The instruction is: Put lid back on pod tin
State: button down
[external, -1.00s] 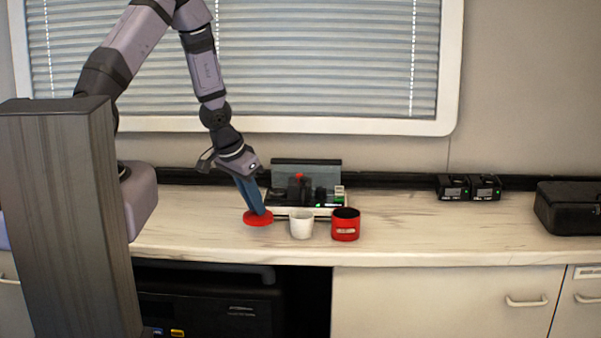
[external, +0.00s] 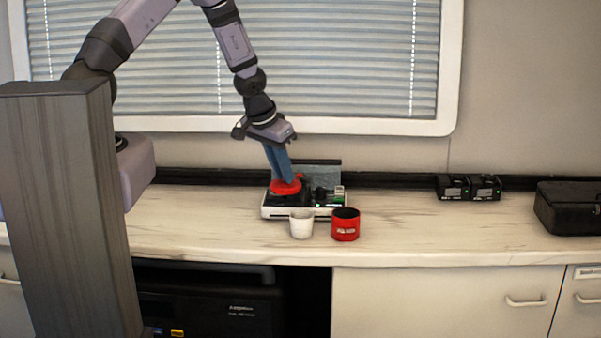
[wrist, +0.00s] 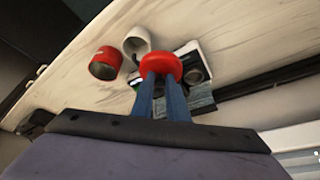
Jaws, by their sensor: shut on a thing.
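The red round lid (external: 285,187) is held up by my gripper (external: 287,178), whose blue fingers are shut on it. In the external view it appears in front of the coffee machine, up and left of the red pod tin (external: 345,229). The tin stands upright on the counter with its dark open top showing. In the wrist view the lid (wrist: 161,64) is at the fingertips (wrist: 162,80), and the tin (wrist: 104,64) is to its left, apart from it. How high the lid is above the machine is hard to tell.
A white cup (external: 301,226) stands just left of the tin, close to it. The low black and white machine (external: 275,211) is behind both. The counter between tin and case is clear.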

jog(key=d, duration=0.2)
jog(key=d+r+p, duration=0.1)
jog(key=d, duration=0.2)
jog(key=shift+w+r, duration=0.1)
jog(key=s+d+p, duration=0.2)
jog(key=s+d, duration=0.1)
jog(key=d, duration=0.6)
jog(key=shift+s+d+m, duration=0.15)
jog(key=shift+d+m, duration=0.1)
jog(key=shift+m, duration=0.15)
jog(key=shift+f+b, duration=1.7)
jog(key=shift+f, duration=0.8)
jog(key=shift+f+b, duration=0.7)
jog(key=shift+b, duration=0.05)
jog(key=shift+f+b, duration=0.15)
jog(key=shift+b, duration=0.8)
